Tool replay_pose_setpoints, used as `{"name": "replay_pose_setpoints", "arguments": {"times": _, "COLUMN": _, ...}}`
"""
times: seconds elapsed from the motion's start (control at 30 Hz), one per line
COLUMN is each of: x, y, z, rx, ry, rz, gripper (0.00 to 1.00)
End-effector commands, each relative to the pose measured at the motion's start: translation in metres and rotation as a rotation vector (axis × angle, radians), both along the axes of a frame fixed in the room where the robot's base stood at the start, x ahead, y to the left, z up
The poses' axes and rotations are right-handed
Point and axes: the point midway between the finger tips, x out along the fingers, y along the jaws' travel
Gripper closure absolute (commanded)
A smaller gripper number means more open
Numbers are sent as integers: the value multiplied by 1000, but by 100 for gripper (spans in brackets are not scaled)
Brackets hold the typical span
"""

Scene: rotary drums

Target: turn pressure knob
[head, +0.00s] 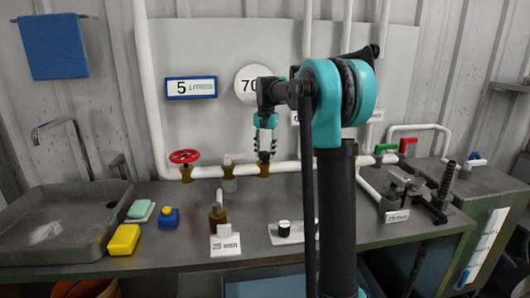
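A small knob (284,227) with a dark top and white side stands on a light plate on the counter, below the pipe. I cannot tell whether it is the pressure knob. My gripper (265,157) hangs down in front of the back panel, over a brass fitting (264,170) on the white pipe. Its fingertips overlap the top of this fitting; I cannot tell whether they touch it. My arm hides part of the panel and counter behind it. The finger gap is too small to read.
A red valve wheel (185,156) and another fitting (229,171) sit left on the pipe. Green (385,148) and red (407,146) handles are at the right.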

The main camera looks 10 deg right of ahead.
Motion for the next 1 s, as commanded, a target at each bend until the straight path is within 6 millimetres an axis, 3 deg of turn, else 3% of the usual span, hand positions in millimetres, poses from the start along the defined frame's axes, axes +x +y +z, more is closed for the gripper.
{"name": "replay_pose_setpoints", "arguments": {"times": 0.03, "x": 0, "y": 0, "z": 0, "rx": 0, "ry": 0, "rz": 0, "gripper": 70}}
{"name": "replay_pose_setpoints", "arguments": {"times": 0.2, "x": 0, "y": 0, "z": 0, "rx": 0, "ry": 0, "rz": 0, "gripper": 89}}
{"name": "replay_pose_setpoints", "arguments": {"times": 0.37, "x": 0, "y": 0, "z": 0, "rx": 0, "ry": 0, "rz": 43, "gripper": 89}}
{"name": "replay_pose_setpoints", "arguments": {"times": 0.7, "x": 1, "y": 0, "z": 0, "rx": 0, "ry": 0, "rz": 337, "gripper": 89}}
{"name": "replay_pose_setpoints", "arguments": {"times": 1.0, "x": 1, "y": -1, "z": 0, "rx": 0, "ry": -1, "rz": 386, "gripper": 89}}
